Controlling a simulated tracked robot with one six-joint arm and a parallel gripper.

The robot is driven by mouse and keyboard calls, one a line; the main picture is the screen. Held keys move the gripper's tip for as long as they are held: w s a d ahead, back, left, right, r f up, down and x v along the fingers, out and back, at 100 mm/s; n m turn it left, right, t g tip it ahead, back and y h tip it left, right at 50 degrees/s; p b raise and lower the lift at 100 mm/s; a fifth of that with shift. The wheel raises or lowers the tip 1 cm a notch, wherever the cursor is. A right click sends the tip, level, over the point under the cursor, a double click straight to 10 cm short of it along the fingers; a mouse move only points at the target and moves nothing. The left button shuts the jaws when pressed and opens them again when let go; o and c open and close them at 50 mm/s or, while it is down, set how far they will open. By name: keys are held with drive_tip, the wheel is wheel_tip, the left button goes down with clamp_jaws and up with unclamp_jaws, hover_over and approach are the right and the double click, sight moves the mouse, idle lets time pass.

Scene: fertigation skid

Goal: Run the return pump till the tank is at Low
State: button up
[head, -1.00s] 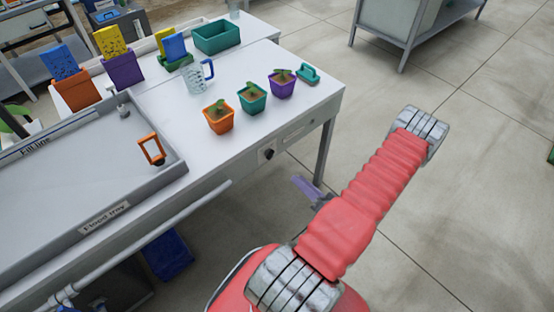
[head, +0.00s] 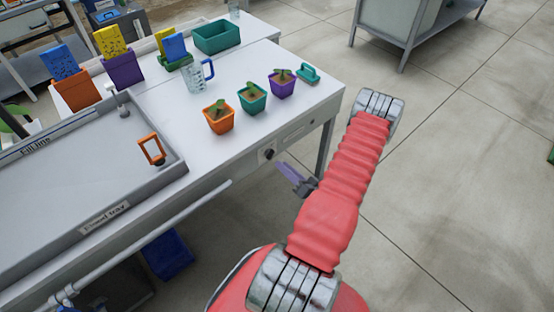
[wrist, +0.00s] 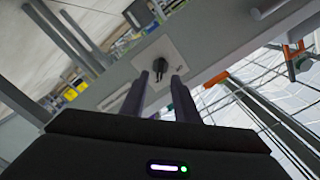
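A small black knob (head: 268,154) sits on a pale plate on the table's front face. In the wrist view the knob (wrist: 160,67) shows ahead, between the lines of my two fingers. My gripper (wrist: 160,84) is open and empty, its fingers apart and short of the knob. In the head view my gripper (head: 284,168) is just right of the knob, partly hidden behind my arm. The flood tray (head: 120,207) lies on the left of the table, with a fill line label. I cannot make out a tank or its level mark.
Several potted seedlings (head: 219,116) stand near the table edge above the knob, beside a measuring jug (head: 193,78). An orange-framed item (head: 152,150) is at the tray's corner. A pale pipe (head: 150,246) runs along the front.

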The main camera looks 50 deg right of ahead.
sight(272, 156)
drive_tip(key=shift+x, duration=2.65)
clamp_jaws()
drive_tip(key=shift+s, duration=0.1)
